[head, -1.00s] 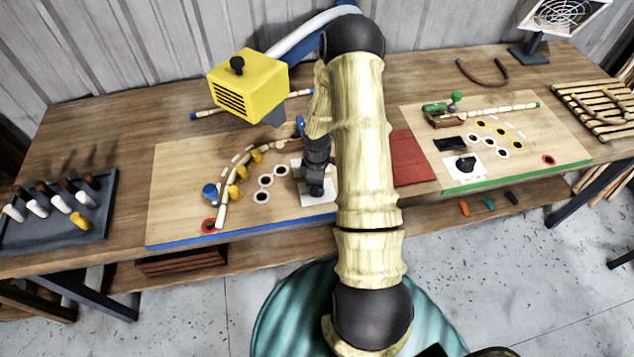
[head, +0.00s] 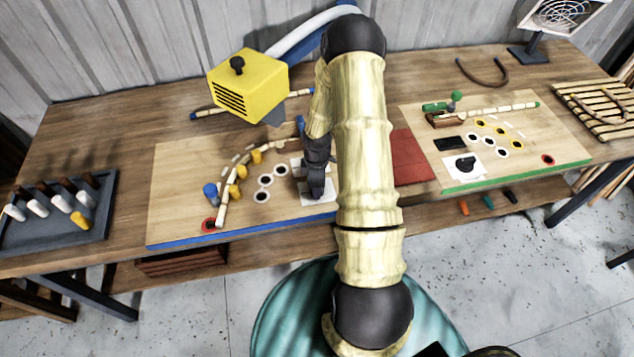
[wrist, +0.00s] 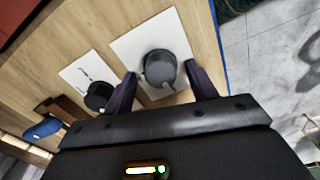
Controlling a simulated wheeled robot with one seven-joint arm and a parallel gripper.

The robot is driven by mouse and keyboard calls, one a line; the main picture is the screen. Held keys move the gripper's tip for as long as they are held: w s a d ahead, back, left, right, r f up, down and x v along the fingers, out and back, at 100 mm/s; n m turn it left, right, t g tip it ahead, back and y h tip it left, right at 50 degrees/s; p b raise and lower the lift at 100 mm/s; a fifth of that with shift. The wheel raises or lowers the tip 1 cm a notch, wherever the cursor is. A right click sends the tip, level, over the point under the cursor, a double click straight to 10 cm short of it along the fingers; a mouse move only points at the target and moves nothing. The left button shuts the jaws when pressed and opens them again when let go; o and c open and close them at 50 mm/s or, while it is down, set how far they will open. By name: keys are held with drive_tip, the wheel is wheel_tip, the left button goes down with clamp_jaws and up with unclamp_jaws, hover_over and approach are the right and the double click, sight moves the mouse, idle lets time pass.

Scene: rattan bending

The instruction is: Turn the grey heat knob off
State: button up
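The grey knob (wrist: 160,68) is a round cap on a white square plate (wrist: 180,34) in the wrist view. My gripper (wrist: 161,74) is open, with one dark finger on each side of the knob. I cannot tell whether the fingers touch it. In the head view my gripper (head: 316,194) is low over the front of the left board, above the white plate (head: 328,196), and hides the knob there. A black knob (wrist: 98,96) on a smaller white plate sits beside it in the wrist view.
A yellow heater box (head: 248,88) hangs over the left board (head: 175,215), which carries a cane curve among yellow pegs and a blue peg (head: 211,194). A grey tray of pegs (head: 55,232) stands left. The right board (head: 560,140) has another black knob (head: 465,165).

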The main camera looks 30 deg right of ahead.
drive_tip(key=shift+r, duration=0.1)
wheel_tip(320, 180, up, 17)
drive_tip(key=b, duration=0.1)
drive_tip(key=shift+r, duration=0.15)
idle(0.3)
idle(0.5)
drive_tip(key=s+a+r+m+t, duration=0.1)
drive_tip(key=s+a+r+m, duration=0.2)
drive_tip(key=s+a+m, duration=0.3)
drive_tip(key=s+a+r+m+t, duration=0.1)
drive_tip(key=s+a+r+m, duration=0.3)
drive_tip(key=s+a+m, duration=0.2)
drive_tip(key=shift+s+a+t, duration=0.3)
drive_tip(key=shift+s+a, duration=0.05)
drive_tip(key=shift+a, duration=0.45)
